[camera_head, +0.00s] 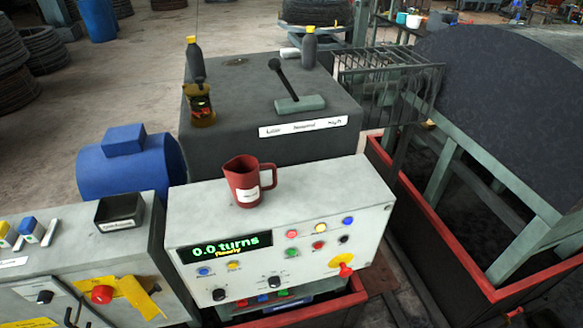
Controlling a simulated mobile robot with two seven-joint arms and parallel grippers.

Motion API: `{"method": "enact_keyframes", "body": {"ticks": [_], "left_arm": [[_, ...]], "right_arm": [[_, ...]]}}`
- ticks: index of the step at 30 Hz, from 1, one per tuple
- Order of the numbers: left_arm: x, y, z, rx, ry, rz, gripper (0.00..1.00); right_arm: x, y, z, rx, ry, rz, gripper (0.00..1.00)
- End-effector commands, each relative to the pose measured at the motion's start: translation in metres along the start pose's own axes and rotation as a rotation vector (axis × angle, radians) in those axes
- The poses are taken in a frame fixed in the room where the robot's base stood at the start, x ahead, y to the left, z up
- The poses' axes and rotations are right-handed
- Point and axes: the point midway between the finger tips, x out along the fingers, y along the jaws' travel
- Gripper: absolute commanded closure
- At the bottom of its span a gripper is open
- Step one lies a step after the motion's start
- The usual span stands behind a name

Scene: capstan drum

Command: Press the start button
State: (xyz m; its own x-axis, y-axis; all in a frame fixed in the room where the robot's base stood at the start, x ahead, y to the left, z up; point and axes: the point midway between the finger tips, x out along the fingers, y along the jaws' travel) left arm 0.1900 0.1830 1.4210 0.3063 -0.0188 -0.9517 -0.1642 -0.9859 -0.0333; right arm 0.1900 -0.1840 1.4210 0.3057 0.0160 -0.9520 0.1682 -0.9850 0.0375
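The control panel (205,291) is a pale grey box with a lit display (225,247) reading "0.0 turns" and "Ready". No label naming the start button is readable. A red knob (345,271) sits on a yellow plate at the lower right. Neither of my grippers is in view.
A red jug (243,182) stands on top of the panel box. Behind is a dark housing (230,136) with a lever (279,74) and bottles. A grey cabinet (130,255) with a red knob stands at left. A large dark drum (510,95) and red-edged frame are right.

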Motion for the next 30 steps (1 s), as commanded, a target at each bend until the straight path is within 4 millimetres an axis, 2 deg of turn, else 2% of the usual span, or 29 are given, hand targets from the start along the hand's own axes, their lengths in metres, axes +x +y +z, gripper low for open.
{"method": "enact_keyframes", "body": {"ticks": [1,11,30], "left_arm": [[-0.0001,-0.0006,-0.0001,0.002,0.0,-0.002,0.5],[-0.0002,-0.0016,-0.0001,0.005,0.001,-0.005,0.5],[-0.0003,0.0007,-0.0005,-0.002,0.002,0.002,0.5]], "right_arm": [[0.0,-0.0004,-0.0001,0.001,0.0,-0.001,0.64],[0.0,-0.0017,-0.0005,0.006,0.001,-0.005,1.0],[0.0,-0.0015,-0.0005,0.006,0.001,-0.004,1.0]]}}
